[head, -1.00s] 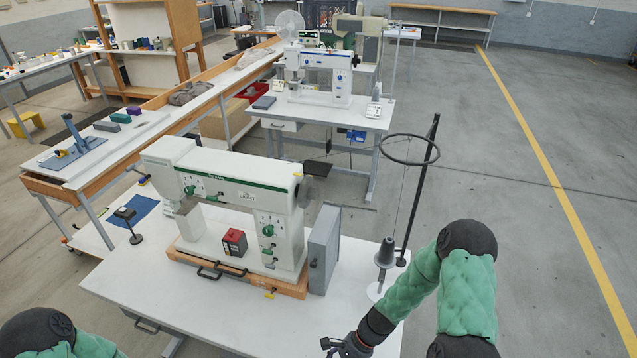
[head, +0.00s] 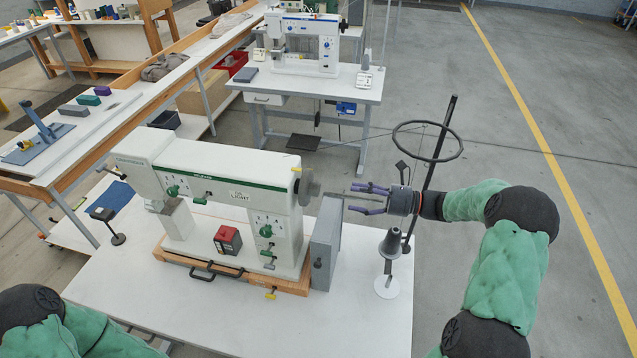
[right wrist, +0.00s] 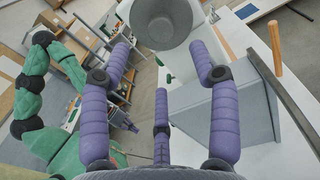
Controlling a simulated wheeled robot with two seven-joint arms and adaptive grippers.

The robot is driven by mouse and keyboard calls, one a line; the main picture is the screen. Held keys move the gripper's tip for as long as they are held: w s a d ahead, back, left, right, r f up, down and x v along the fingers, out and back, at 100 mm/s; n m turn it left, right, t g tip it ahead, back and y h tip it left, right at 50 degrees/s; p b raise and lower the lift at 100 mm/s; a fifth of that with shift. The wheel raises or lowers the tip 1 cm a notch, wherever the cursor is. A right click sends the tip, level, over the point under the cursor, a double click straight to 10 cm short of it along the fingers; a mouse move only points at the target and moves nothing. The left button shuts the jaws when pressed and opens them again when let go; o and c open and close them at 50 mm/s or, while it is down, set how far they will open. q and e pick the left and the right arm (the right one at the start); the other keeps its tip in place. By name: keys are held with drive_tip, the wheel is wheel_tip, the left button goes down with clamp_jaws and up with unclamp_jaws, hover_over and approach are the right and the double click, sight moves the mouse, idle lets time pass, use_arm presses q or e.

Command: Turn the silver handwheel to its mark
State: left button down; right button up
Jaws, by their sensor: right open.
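The silver handwheel (head: 311,188) sits on the right end of the white sewing machine (head: 212,190), at its upper corner. In the right wrist view the handwheel (right wrist: 161,22) is large at the top, beyond and between the spread purple fingers. My right gripper (head: 362,198) is open and empty, a short way right of the handwheel and pointing at it, with a visible gap. Its fingers (right wrist: 160,72) also show in the right wrist view. I cannot make out a mark on the wheel.
A grey box (head: 325,245) stands below the handwheel, beside the machine. A red and black block (head: 228,240) sits by the machine.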

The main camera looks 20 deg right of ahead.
approach(310, 189)
drive_tip(key=w+a+f, duration=0.1)
drive_tip(key=w+a, duration=0.3)
drive_tip(key=shift+w+a, duration=0.4)
drive_tip(key=shift+w, duration=0.1)
drive_tip(key=c, duration=1.2)
